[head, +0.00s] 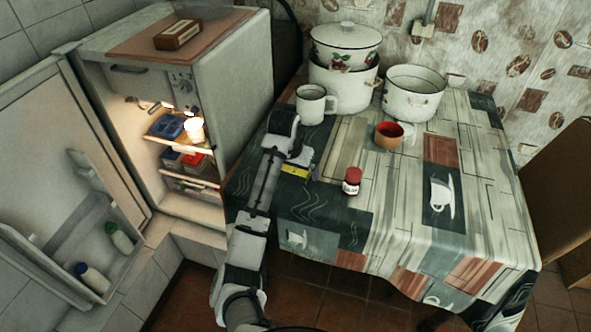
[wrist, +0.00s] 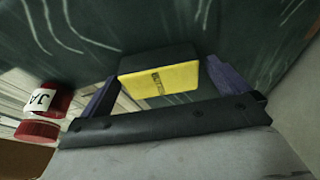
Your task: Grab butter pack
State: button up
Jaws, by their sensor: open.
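The butter pack (head: 295,171) is a small block with a yellow face, lying on the patterned tablecloth near the table's left side. In the wrist view the butter pack (wrist: 160,82) shows its yellow face with dark print and a dark top. My gripper (wrist: 163,72) is open, with one dark purple finger on each side of the pack. Whether the fingers touch it cannot be told. In the head view my arm partly covers the area around the pack.
A red-lidded jar (head: 351,182) stands right of the pack; it also shows in the wrist view (wrist: 42,115). A white mug (head: 313,106), an orange-brown cup (head: 388,136) and enamel pots (head: 413,95) stand farther back. An open fridge (head: 215,100) is on the left. The table's front right is clear.

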jog(key=shift+f, duration=0.1)
jog(key=shift+c, duration=0.4)
jog(key=c, duration=1)
jog(key=shift+c, duration=0.2)
